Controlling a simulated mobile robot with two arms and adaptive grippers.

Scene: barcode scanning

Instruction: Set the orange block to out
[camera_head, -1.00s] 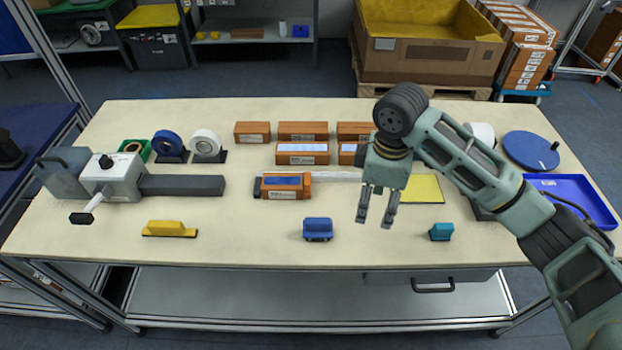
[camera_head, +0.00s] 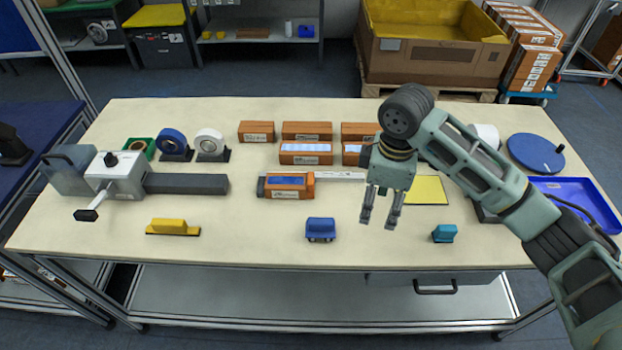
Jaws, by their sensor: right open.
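The orange block (camera_head: 309,179) sits near the middle of the table, at the right end of an orange-brown box with a blue top (camera_head: 286,183). A pale rail (camera_head: 340,176) runs to the right from it. I cannot tell whether the block touches the box or is joined to the rail. My right gripper (camera_head: 379,221) hangs above the table, to the right of the orange block and apart from it. Its two fingers point down, open and empty. My right arm hides part of the table behind it. My left gripper is out of view.
Several brown boxes (camera_head: 305,131) stand behind. A yellow block (camera_head: 173,227), a blue block (camera_head: 320,228) and a teal block (camera_head: 444,233) line the front. A grey device (camera_head: 115,174) stands left, a blue tray (camera_head: 580,200) right. The table is bare between front blocks.

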